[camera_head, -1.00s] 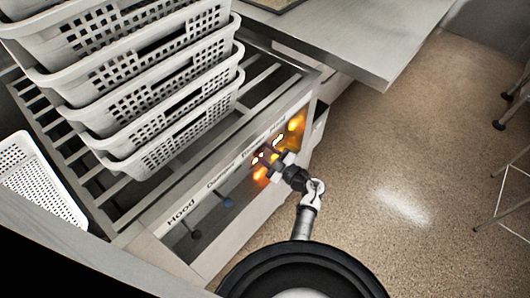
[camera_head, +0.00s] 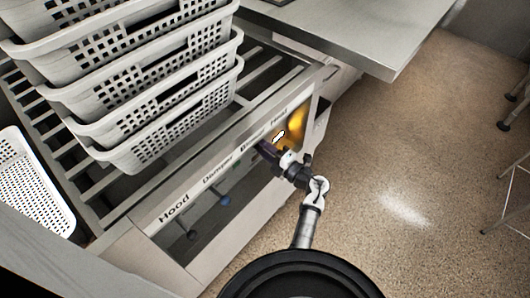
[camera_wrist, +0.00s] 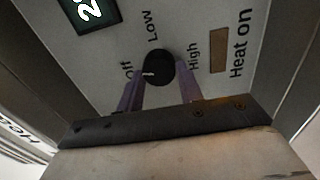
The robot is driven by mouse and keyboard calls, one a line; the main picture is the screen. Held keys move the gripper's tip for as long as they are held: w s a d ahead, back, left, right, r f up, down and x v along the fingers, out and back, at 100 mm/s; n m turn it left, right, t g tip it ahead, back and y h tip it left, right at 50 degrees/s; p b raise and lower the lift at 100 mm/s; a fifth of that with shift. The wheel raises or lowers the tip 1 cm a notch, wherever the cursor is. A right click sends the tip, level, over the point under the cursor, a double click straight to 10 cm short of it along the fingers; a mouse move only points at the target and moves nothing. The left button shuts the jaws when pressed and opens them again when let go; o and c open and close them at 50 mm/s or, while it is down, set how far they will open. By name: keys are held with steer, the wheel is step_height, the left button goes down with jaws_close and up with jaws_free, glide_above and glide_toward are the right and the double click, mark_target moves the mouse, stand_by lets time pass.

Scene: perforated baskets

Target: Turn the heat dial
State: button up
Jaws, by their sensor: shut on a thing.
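The heat dial (camera_wrist: 158,66) is a round black knob in the wrist view, with Off, Low and High printed around it. Its short white mark is on the left side, toward Off. My gripper (camera_wrist: 160,84) has its two purple fingers on either side of the dial and is shut on it. In the head view my gripper (camera_head: 266,150) reaches the control panel (camera_head: 212,203) from the lower right and hides the dial.
A blank brownish rectangle (camera_wrist: 219,50) sits beside the "Heat on" label, and a display (camera_wrist: 91,12) is at upper left. Stacked white perforated baskets (camera_head: 150,130) stand on the slatted rack (camera_head: 75,170). Another basket (camera_head: 30,185) is at left. Open floor (camera_head: 410,150) lies at right.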

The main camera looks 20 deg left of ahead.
steer(key=shift+f+n+b, duration=0.1)
steer(key=shift+n+b, duration=0.55)
steer(key=shift+n, duration=0.55)
steer(key=o, duration=1)
steer(key=b+v, duration=0.1)
steer(key=v, duration=1.3)
steer(key=shift+w+b, duration=0.15)
steer(key=shift+b, duration=0.25)
